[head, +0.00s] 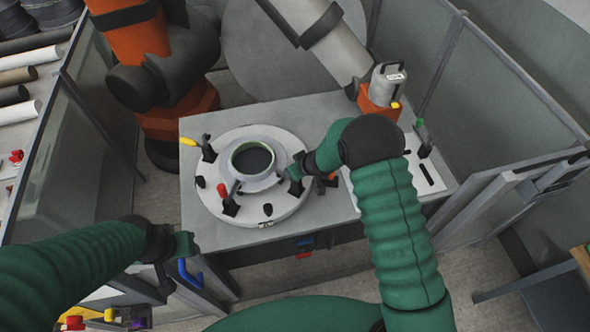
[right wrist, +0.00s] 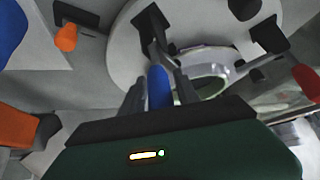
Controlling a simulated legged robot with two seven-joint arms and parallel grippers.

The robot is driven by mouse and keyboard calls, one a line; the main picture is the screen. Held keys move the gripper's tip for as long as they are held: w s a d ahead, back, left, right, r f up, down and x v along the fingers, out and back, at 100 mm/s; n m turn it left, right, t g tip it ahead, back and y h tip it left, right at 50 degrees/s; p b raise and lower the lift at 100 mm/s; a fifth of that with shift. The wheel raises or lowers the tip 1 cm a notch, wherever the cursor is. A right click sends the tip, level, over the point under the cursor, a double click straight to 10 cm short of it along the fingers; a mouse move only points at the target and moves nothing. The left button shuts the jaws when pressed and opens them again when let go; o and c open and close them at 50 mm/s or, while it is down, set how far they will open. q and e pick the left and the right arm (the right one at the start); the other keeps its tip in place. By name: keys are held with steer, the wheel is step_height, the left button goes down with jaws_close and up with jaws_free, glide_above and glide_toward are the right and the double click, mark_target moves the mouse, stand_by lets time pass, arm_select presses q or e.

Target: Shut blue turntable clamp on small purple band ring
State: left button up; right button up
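The round white turntable (head: 240,206) stands on the grey table with a ring-shaped mould (head: 253,146) at its centre. The ring (right wrist: 208,88) also shows in the right wrist view, with a pale greenish rim and a faint purple tint. The blue clamp handle (right wrist: 158,88) stands between the two fingers of my right gripper (right wrist: 160,92); the fingers look open around it, with narrow gaps. In the head view my right gripper (head: 298,175) hides the blue clamp at the turntable's right edge. My left gripper (head: 186,245) is low at left, away from the turntable; its fingers are unclear.
A yellow-handled clamp (head: 190,141) and a red-handled clamp (head: 222,191) stand on the turntable. An orange handle (right wrist: 66,38) is beside it. A white panel with a green-handled lever (head: 420,124) lies right. A blue door handle (head: 190,272) is near my left gripper.

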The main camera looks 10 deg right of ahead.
steer(key=shift+o, duration=0.6)
steer(key=shift+s+f, duration=0.15)
steer(key=p+v, duration=0.3)
steer(key=v, duration=1.3)
steer(key=shift+r, duration=0.35)
